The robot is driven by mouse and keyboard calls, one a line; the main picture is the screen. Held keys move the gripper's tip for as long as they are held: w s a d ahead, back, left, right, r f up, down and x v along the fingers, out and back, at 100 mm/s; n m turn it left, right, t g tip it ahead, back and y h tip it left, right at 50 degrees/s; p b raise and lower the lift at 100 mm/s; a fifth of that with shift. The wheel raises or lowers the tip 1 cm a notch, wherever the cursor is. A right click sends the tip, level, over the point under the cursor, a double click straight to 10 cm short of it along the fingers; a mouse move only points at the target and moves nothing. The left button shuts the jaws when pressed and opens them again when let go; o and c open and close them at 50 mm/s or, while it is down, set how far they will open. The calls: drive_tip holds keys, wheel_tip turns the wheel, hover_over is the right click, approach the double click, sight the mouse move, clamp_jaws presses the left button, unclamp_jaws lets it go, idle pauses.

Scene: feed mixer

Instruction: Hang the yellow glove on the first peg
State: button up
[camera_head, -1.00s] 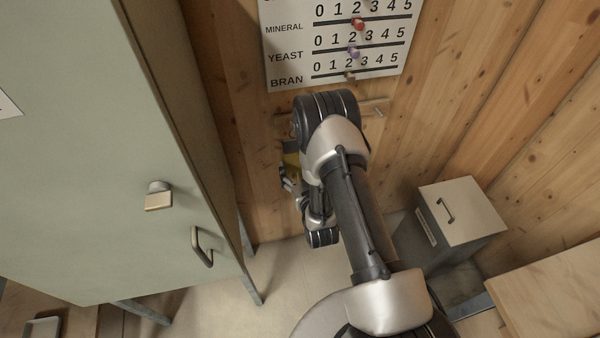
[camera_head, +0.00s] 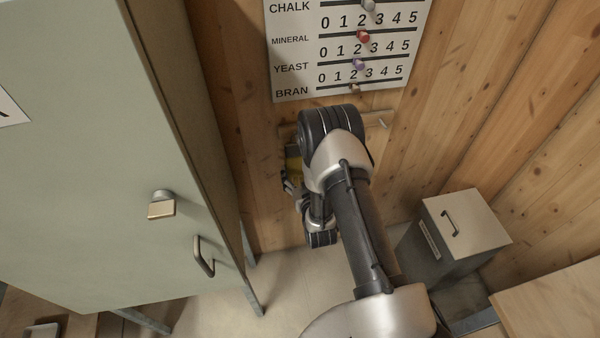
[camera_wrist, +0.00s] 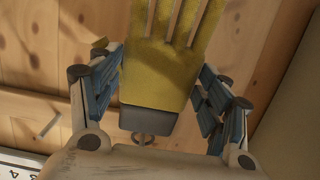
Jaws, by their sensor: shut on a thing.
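The yellow glove (camera_wrist: 165,70) hangs between the two blue-padded fingers of my gripper (camera_wrist: 160,98), which is shut on it. Its dark cuff (camera_wrist: 148,121) has a metal ring (camera_wrist: 143,138) at its end, close to the palm. A peg rail (camera_head: 372,116) runs along the wooden wall below the chart. One peg (camera_head: 383,124) shows at its right end, and a peg (camera_wrist: 50,127) shows in the wrist view. My arm covers the rail's middle.
A green cabinet (camera_head: 110,130) with a padlock (camera_head: 161,205) and handle (camera_head: 203,257) stands close on the left. The feed chart (camera_head: 345,50) is above the rail. A grey lidded bin (camera_head: 465,225) stands at the right. Floor shows below my gripper.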

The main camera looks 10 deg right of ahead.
idle(0.3)
drive_tip(key=o, duration=1.2)
drive_tip(key=shift+c, duration=0.2)
drive_tip(key=shift+s, duration=0.1)
